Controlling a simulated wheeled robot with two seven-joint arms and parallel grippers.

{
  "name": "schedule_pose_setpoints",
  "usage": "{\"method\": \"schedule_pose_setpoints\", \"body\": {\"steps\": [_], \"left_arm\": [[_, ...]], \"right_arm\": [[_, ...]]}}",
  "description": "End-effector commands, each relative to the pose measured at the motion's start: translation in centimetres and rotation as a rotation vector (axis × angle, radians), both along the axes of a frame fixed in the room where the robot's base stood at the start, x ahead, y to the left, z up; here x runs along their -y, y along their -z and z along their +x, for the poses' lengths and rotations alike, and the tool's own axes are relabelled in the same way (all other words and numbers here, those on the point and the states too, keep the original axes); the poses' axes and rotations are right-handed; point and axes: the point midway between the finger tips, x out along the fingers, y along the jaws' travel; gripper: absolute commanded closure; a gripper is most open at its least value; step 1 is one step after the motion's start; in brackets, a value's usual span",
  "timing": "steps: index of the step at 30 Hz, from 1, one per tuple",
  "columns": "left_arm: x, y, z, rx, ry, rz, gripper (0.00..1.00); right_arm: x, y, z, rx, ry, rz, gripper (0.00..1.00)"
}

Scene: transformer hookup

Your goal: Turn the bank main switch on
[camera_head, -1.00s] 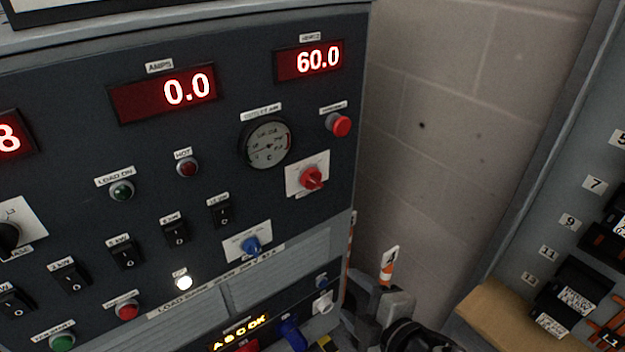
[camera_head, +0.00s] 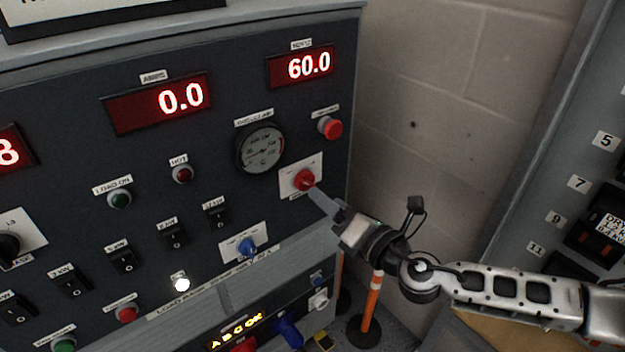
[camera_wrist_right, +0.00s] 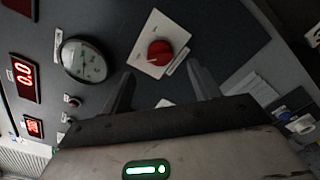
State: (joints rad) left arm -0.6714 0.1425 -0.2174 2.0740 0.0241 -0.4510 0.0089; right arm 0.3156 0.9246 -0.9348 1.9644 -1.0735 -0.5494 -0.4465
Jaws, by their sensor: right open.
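A red rotary knob (camera_head: 304,180) on a white plate sits on the dark panel, below the red push button and right of the round gauge. I cannot read its label. A blue rotary knob (camera_head: 246,247) on a white plate sits lower left of it. My right gripper (camera_head: 318,196) points at the red knob from the lower right. In the right wrist view the gripper (camera_wrist_right: 160,88) is open, and the red knob (camera_wrist_right: 160,53) lies just beyond and between its fingertips. Contact cannot be told from the head view. My left gripper is not in view.
A red push button (camera_head: 330,128) sits above the red knob, and a round gauge (camera_head: 261,150) left of it. Rocker switches (camera_head: 121,259) line the panel's lower left. A breaker cabinet (camera_head: 590,160) stands at right. An orange post (camera_head: 370,305) stands below my right arm.

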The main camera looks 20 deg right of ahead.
Motion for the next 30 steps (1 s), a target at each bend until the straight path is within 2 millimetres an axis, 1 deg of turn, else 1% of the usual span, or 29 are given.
{"method": "schedule_pose_setpoints", "body": {"steps": [1, 3, 6, 9, 15, 22, 23, 24, 26, 27, 30], "left_arm": [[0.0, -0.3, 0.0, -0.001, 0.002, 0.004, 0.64], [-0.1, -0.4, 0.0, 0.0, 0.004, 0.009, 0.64], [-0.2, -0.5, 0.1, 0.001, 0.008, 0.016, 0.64], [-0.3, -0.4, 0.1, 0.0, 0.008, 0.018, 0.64], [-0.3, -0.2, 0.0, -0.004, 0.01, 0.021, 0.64], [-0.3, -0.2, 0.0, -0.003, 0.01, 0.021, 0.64], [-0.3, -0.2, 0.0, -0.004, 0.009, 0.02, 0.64], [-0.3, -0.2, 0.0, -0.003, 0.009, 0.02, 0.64], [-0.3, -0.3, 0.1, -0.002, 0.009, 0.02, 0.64], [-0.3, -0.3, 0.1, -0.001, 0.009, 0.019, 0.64], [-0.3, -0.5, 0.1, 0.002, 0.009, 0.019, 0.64]], "right_arm": [[-0.5, -0.4, 1.2, 0.004, 0.0, 0.001, 0.39], [-0.9, -0.3, 2.4, 0.003, 0.0, 0.001, 0.39], [-1.5, -0.2, 3.9, 0.001, 0.0, 0.001, 0.39], [-1.9, -0.1, 5.0, -0.001, 0.0, 0.002, 0.39], [-2.2, 0.0, 5.9, -0.002, 0.0, 0.002, 0.39], [-2.2, 0.1, 5.9, -0.002, 0.0, 0.001, 0.39], [-2.2, 0.1, 5.9, -0.002, 0.0, 0.001, 0.44], [-2.1, 0.1, 5.9, -0.002, 0.0, 0.001, 0.56], [-2.1, 0.1, 5.9, -0.002, 0.0, 0.001, 0.72], [-2.1, 0.1, 5.9, -0.002, 0.0, 0.001, 0.83], [-2.1, 0.1, 5.8, -0.002, 0.0, 0.001, 0.84]]}}
